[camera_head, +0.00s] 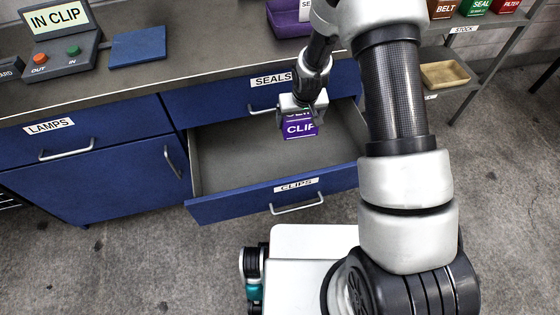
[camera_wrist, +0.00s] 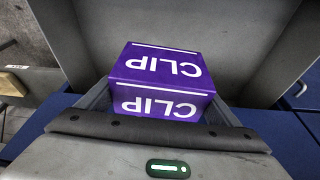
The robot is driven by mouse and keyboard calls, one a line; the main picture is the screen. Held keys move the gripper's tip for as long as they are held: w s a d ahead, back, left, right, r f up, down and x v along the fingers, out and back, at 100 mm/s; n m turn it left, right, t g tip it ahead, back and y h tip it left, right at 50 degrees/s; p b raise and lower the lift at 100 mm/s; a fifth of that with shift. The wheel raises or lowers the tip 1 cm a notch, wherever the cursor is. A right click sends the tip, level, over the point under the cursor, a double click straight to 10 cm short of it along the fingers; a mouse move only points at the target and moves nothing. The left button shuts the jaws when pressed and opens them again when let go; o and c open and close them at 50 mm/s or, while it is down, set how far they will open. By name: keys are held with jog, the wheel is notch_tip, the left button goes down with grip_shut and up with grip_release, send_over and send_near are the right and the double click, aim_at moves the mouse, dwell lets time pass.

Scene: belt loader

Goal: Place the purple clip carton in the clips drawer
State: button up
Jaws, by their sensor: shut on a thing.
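The purple clip carton (camera_head: 300,129), marked CLIP, hangs in my gripper (camera_head: 303,105) over the open clips drawer (camera_head: 230,207). In the wrist view the carton (camera_wrist: 160,70) sits between the fingers, its top and one side showing, with the grey drawer interior (camera_wrist: 240,40) behind it. My gripper is shut on the carton. The clips drawer is pulled out, its blue front labelled CLIPS, and its visible floor is empty. I cannot tell whether the carton's bottom touches the drawer floor.
The closed seals drawer (camera_head: 222,101) is just above and behind the open one. The lamps drawer (camera_head: 50,145) is shut at left. A control box with an IN CLIP sign (camera_head: 60,36), a blue pad (camera_head: 137,46) and a purple bin (camera_head: 288,22) stand on the counter. A stock shelf (camera_head: 470,50) is at right.

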jog(key=b, duration=0.3)
send_over(281, 160)
jog(key=s, duration=0.1)
notch_tip(281, 160, down, 13)
jog(key=shift+n+y, duration=0.3)
jog(key=shift+n, duration=0.1)
jog(key=f+b, duration=0.1)
jog(key=f, duration=0.5)
jog(key=shift+d+f+b, duration=0.1)
jog(key=shift+d+b, duration=0.1)
jog(key=shift+b, duration=0.1)
jog(key=shift+f+b, duration=0.35)
jog(key=shift+f, duration=1.6)
jog(key=shift+f, duration=0.1)
jog(key=shift+f+b, duration=0.15)
jog(key=shift+b, duration=0.15)
jog(key=o, duration=1)
jog(key=shift+s, duration=0.1)
jog(key=shift+o, duration=0.2)
